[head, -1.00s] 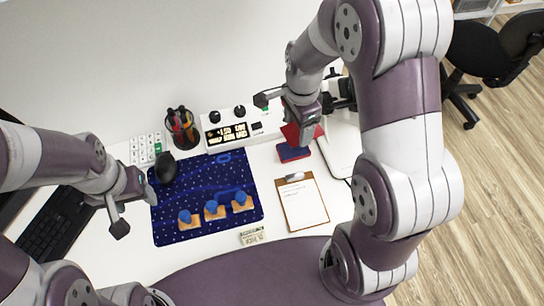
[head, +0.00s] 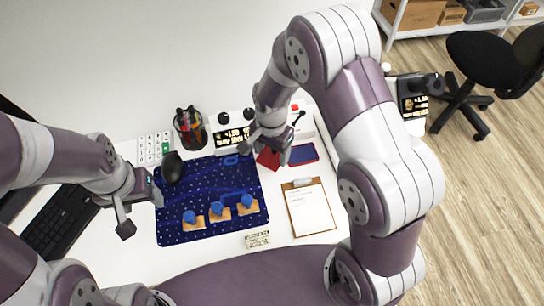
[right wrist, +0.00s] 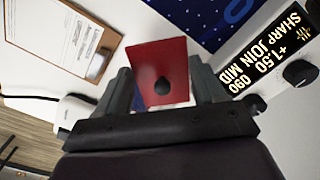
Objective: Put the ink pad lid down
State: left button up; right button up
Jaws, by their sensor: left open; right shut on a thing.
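The red ink pad lid (head: 268,159) is in my right gripper (head: 267,148), just left of the ink pad. In the right wrist view the lid (right wrist: 159,60) shows as a red plate with a dark round knob, between the two fingers. I cannot tell whether it touches the table. The ink pad (head: 302,154), blue with a red edge, lies open on the white table, apart from the lid. My left gripper (head: 140,208) is open and empty over the left side, near the keyboard.
A clipboard (head: 309,208) lies in front of the ink pad. A dark blue mat (head: 205,180) with several blue-knobbed stamps (head: 219,210) is to the left. A display box (head: 229,137) and a pen cup (head: 190,130) stand behind. Bare table lies between mat and clipboard.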

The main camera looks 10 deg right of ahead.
aim_at(272, 157)
notch_tip(272, 157, down, 3)
jog(key=shift+s+f, duration=0.1)
jog(key=shift+f, duration=0.45)
jog(key=o, duration=1)
jog(key=shift+r, duration=0.15)
